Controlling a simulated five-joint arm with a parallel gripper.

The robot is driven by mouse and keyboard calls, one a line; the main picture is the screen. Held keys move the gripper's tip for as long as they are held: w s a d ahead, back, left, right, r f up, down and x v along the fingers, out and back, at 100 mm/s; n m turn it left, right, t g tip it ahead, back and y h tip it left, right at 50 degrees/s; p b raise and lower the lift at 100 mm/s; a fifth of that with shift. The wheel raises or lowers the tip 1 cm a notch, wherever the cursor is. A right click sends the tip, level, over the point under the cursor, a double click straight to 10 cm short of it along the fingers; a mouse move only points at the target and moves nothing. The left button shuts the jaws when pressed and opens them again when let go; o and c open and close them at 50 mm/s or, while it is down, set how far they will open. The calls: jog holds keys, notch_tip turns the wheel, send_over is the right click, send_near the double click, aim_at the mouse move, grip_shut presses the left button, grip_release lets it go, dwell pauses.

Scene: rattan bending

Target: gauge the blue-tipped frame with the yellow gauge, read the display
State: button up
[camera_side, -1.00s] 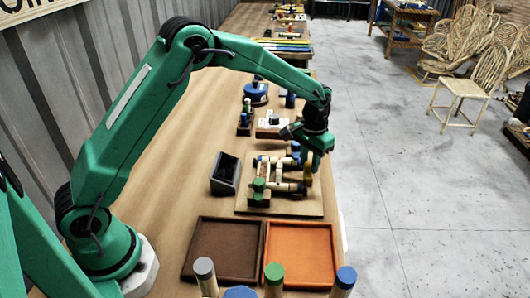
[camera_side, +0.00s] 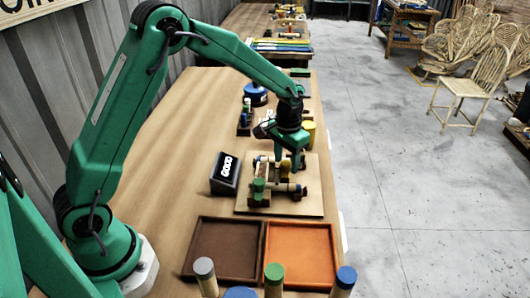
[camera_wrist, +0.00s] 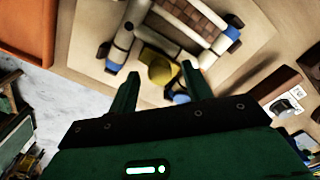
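The blue-tipped frame (camera_side: 274,187) of pale rods lies on a board in the side view. The wrist view shows its rods (camera_wrist: 165,45) with blue ends and a brown woven panel. A yellow piece, seemingly the gauge (camera_wrist: 158,70), sits against the frame, just beyond my fingertips. My gripper (camera_wrist: 160,72) is open, its fingers apart on either side of the yellow piece with visible gaps. In the side view my gripper (camera_side: 290,164) points down over the frame, hiding part of it. The dark display (camera_side: 225,171) is lit with white letters that appear to read GOOD.
A brown tray (camera_side: 200,222) and an orange tray (camera_side: 300,255) lie in front of the board. Green-, grey- and blue-topped posts stand at the near edge. A yellow cylinder (camera_side: 309,134) stands behind the gripper. The table left of the display is clear.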

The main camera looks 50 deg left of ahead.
aim_at(286, 163)
dwell(0.3)
notch_tip(286, 163, up, 7)
jog(key=shift+f, duration=0.1)
jog(key=shift+r, duration=0.45)
jog(key=shift+s+r, duration=0.1)
dwell(0.3)
jog(key=shift+s+r, duration=0.15)
jog(key=shift+r, duration=0.05)
jog(key=s+a+r+t, duration=0.1)
jog(key=s+r, duration=0.4)
jog(key=s, duration=0.8)
jog(key=s+a+r+t, duration=0.1)
jog(key=s+r+t, duration=0.3)
jog(key=s, duration=0.9)
jog(key=shift+r+t, duration=0.3)
jog(key=shift+r, duration=0.45)
